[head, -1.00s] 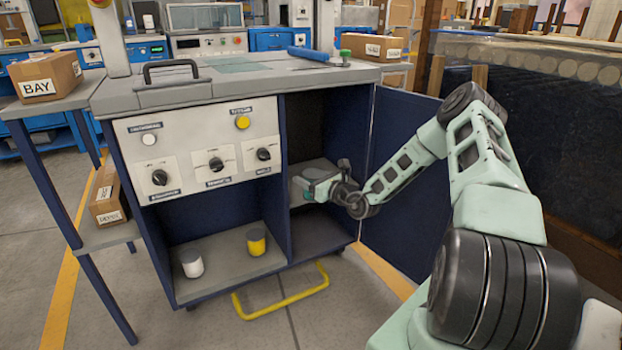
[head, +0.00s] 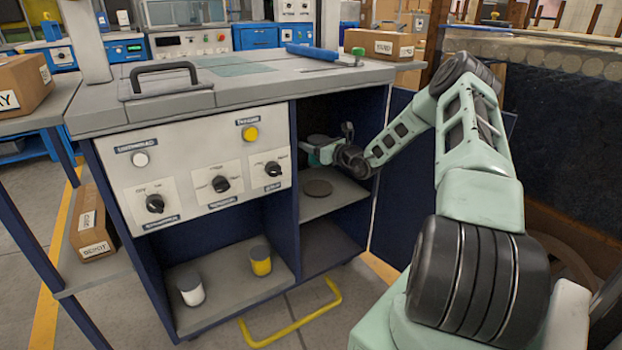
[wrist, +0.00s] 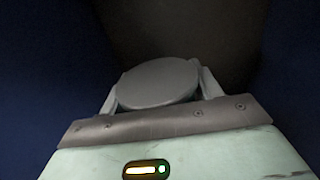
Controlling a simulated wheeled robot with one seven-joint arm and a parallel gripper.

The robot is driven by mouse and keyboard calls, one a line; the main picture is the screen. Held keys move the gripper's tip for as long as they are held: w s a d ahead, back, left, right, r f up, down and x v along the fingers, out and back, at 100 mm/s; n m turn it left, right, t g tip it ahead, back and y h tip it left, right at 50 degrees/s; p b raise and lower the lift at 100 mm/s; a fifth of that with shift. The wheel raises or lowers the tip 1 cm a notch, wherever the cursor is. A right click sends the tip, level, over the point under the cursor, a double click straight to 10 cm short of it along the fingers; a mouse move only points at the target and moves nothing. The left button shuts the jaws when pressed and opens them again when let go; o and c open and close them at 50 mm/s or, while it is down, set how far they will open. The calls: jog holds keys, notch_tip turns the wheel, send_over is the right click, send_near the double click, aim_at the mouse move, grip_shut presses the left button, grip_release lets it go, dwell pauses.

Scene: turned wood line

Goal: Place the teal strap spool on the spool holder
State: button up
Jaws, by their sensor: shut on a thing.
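My gripper (head: 328,149) is inside the upper right compartment of the cabinet, above its shelf. In the wrist view, my gripper (wrist: 158,92) is shut on a round piece with a flat grey top, one finger at each side. I take this piece to be the teal strap spool (wrist: 157,82); its side is hidden there. In the head view, a little teal shows at the gripper, too small to tell spool from finger. A flat dark disc (head: 317,188) lies on the shelf below the gripper, possibly the spool holder; I cannot tell.
A yellow spool (head: 260,263) and a white spool (head: 190,289) stand in the lower left compartment. The control panel (head: 196,170) is above them. The compartment's divider (head: 294,190) is close left of the gripper. The cabinet's worktop (head: 250,88) is overhead. A yellow handle (head: 290,318) sticks out below.

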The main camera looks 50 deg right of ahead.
notch_tip(320, 180, down, 9)
jog(key=b, duration=0.4)
jog(key=shift+f, duration=0.1)
jog(key=shift+f, duration=0.15)
jog(key=o, duration=1.1)
jog(key=shift+o, duration=0.2)
jog(key=shift+s, duration=0.3)
jog(key=s+p, duration=0.2)
jog(key=s, duration=0.3)
jog(key=s+p, duration=0.2)
jog(key=s, duration=0.3)
jog(key=shift+s+a+r, duration=0.1)
jog(key=shift+s+r, duration=0.05)
jog(key=shift+r, duration=0.05)
jog(key=shift+s+f, duration=0.1)
jog(key=shift+s, duration=0.5)
